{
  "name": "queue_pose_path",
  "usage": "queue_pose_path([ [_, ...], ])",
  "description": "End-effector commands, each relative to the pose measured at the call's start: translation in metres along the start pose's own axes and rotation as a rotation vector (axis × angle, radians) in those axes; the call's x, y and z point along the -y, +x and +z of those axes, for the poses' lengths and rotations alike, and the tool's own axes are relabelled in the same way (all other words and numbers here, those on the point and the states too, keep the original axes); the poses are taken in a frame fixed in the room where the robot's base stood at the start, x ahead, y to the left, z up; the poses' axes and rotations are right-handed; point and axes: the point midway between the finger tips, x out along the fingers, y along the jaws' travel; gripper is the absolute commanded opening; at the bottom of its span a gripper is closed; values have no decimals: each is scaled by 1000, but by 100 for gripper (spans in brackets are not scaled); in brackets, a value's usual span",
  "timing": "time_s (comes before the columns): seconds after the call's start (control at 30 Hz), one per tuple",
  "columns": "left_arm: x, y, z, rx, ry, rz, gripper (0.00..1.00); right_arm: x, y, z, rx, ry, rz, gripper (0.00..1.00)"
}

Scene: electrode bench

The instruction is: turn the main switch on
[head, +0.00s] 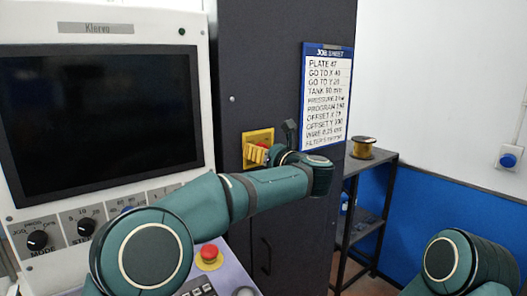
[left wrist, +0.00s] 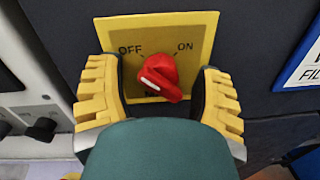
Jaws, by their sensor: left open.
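The main switch is a red knob (left wrist: 162,76) on a yellow plate (left wrist: 205,32) marked OFF on the left and ON on the right. A white mark shows on the knob's lower left side; I cannot tell clearly which label it points to. In the head view the yellow plate (head: 259,135) is on the dark cabinet. My left gripper (left wrist: 158,88) is open, with one yellow-padded finger on each side of the knob and gaps between. In the head view the left gripper (head: 258,154) is in front of the plate and partly hides the knob. My right gripper is out of view.
A console with a dark screen (head: 100,120) and knobs stands at the left. A red emergency button (head: 209,255) is below my left arm. A job sheet (head: 327,96) hangs right of the switch. A shelf with a wire spool (head: 362,148) stands further right.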

Motion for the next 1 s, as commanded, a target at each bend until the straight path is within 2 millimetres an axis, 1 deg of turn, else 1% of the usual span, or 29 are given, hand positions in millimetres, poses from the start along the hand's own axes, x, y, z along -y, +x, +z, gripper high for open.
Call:
queue_pose_path([
  [0.07, 0, 0, 0, 0, 0, 0, 64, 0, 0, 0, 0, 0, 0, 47],
  [0.1, 0, 0, 0, 0, 0, 0, 50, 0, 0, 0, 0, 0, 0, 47],
  [0.17, 0, 0, 0, 0, 0, 0, 29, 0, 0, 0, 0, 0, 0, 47],
  [0.2, 0, 0, 0, 0, -1, 0, 15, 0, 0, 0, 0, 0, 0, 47],
  [0.23, 0, 0, 0, 0, -1, 1, 8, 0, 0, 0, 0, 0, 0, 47],
  [0.47, 0, 0, 0, -1, 7, 1, 8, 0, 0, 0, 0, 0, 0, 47],
  [0.67, -1, 0, 1, -4, 62, 1, 8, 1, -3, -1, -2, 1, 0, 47],
  [0.87, -1, 0, 3, -12, 191, -1, 8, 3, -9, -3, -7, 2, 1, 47],
  [1.0, -1, 0, 3, -20, 315, -2, 8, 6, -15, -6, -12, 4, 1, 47],
])
